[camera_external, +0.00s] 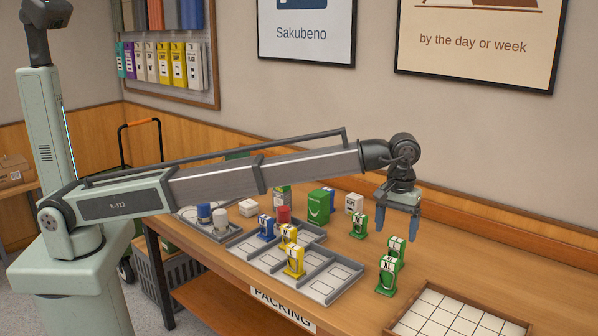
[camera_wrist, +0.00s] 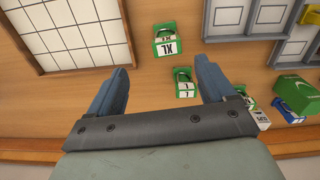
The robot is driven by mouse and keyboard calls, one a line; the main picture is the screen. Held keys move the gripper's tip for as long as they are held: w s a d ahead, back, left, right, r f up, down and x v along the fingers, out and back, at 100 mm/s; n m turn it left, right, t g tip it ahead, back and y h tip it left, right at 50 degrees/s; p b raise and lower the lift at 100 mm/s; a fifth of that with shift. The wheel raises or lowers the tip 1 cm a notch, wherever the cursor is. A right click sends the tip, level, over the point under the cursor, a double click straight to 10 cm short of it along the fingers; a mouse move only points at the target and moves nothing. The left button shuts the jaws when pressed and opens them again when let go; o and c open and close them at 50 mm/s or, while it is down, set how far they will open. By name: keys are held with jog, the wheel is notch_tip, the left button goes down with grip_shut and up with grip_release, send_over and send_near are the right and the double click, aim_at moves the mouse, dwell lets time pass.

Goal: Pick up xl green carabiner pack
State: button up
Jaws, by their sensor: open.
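The XL green carabiner pack (camera_external: 386,280) stands upright on the table near the front, and its white label reads XL. It also shows in the wrist view (camera_wrist: 166,43), upper middle, beyond the fingertips. A second green pack (camera_external: 396,252), labelled L, stands just behind it; in the wrist view this pack (camera_wrist: 184,86) lies between the fingers, closer to the right one. My gripper (camera_external: 398,233) points down above the table, behind and above both packs. In the wrist view my gripper (camera_wrist: 161,66) is open, with nothing held. The jaws are apart from the XL pack.
A white gridded tray (camera_external: 416,299) lies at the front right. A grey divided tray (camera_external: 320,291) with yellow packs (camera_external: 294,262) sits left of the XL pack. Another green pack (camera_external: 359,225) and a green box (camera_external: 318,207) stand behind.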

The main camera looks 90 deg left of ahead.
aim_at(390, 259)
jog(key=f, duration=0.5)
jog(key=a+f, duration=0.1)
jog(key=f, duration=0.2)
jog(key=shift+a, duration=0.1)
jog(key=shift+a+f, duration=0.15)
jog(key=shift+f, duration=2.45)
jog(key=c, duration=1.5)
